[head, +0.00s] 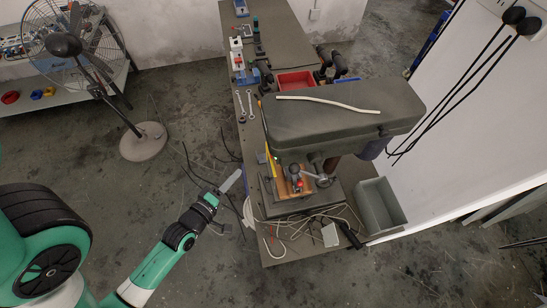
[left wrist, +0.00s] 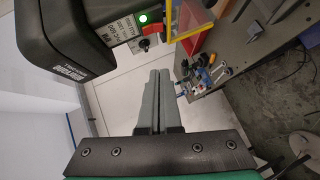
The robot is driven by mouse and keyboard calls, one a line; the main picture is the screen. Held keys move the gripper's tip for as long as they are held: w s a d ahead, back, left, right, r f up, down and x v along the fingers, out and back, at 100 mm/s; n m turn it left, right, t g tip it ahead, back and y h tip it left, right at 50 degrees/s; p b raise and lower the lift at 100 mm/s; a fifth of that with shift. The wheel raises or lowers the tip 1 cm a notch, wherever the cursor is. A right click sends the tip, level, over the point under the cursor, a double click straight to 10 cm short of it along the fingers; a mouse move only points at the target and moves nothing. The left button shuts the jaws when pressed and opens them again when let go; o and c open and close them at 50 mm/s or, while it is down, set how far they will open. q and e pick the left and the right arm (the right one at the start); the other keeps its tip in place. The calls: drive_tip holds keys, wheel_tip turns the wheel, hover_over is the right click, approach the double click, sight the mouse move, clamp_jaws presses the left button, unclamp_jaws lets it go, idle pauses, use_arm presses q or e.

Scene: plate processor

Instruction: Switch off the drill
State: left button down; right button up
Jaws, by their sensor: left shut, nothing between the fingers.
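The drill (head: 345,112) is a dark grey bench drill press on the bench, its long head cover seen from above. In the left wrist view its head (left wrist: 62,38) fills the upper left. A panel there carries a lit green button (left wrist: 143,18) with a red switch part (left wrist: 152,30) beside it and a black knob (left wrist: 142,45) below. My left gripper (head: 239,173) is at the bench's left side, apart from the drill. Its fingers (left wrist: 159,72) are shut and empty, pointing up the picture below the panel. My right gripper is in neither view.
The bench (head: 280,252) bears loose cables, wrenches (head: 245,103) and a red tray (head: 296,81). A grey bin (head: 381,205) stands right of the drill. A pedestal fan (head: 143,142) stands at the left. The floor between fan and bench is mostly clear.

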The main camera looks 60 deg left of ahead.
use_arm(q)
drive_tip(key=shift+w+a, duration=0.1)
drive_tip(key=w+d+b+x, duration=0.1)
drive_tip(key=d+b+x, duration=0.1)
drive_tip(key=x, duration=1)
drive_tip(key=shift+w+f+b, duration=0.4)
drive_tip(key=shift+b, duration=0.1)
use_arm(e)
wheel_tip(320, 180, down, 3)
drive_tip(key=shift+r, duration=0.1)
